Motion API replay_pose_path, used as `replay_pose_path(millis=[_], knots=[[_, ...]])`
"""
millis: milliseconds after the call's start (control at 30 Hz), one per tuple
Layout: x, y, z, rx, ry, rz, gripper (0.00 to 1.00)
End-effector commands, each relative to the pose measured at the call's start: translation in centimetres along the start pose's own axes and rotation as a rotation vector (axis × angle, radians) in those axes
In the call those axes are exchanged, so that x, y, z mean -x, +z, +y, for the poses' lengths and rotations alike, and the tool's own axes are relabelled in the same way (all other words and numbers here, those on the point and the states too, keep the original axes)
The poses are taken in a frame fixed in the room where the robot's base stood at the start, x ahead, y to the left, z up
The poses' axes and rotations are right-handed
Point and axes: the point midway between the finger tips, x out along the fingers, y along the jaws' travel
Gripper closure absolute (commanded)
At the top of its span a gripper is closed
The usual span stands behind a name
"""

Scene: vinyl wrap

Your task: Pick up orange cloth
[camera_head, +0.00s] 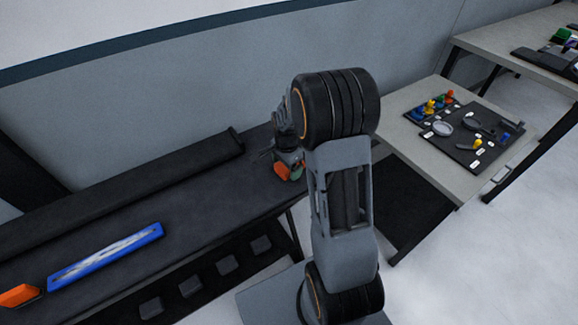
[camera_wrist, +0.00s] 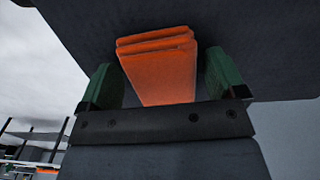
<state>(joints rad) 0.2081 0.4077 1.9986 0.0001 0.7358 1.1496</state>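The orange cloth (camera_head: 281,172) lies folded at the right end of the dark table, partly hidden by my wrist in the head view. In the wrist view, the folded orange cloth (camera_wrist: 160,72) shows as stacked layers between the two green fingers of my gripper (camera_wrist: 163,82). The fingers stand apart, one on each side of the cloth, with narrow gaps visible. In the head view, my gripper (camera_head: 291,166) is at the cloth, and one green finger shows beside it. Whether the fingers reach fully around the cloth is hard to tell.
The dark table (camera_head: 205,205) also holds a long black roll (camera_head: 130,185) at the back, a blue tray (camera_head: 105,257) and another orange object (camera_head: 19,296) at the left. A grey table (camera_head: 400,101) with small tools stands at the right. A wall runs behind the dark table.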

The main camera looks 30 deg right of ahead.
Motion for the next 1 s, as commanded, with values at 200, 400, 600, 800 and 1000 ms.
replay_pose_path(millis=[200,400,600,800,1000], knots=[[0.0,0.0,0.0,0.0,-0.001,0.0,0.32],[0.0,0.0,0.0,0.0,0.0,0.0,0.51],[0.0,0.0,0.0,0.0,-0.001,0.0,0.54],[0.6,0.0,-0.1,0.0,-0.003,0.001,0.54],[3.0,0.0,-0.1,0.0,-0.005,0.002,0.54]])
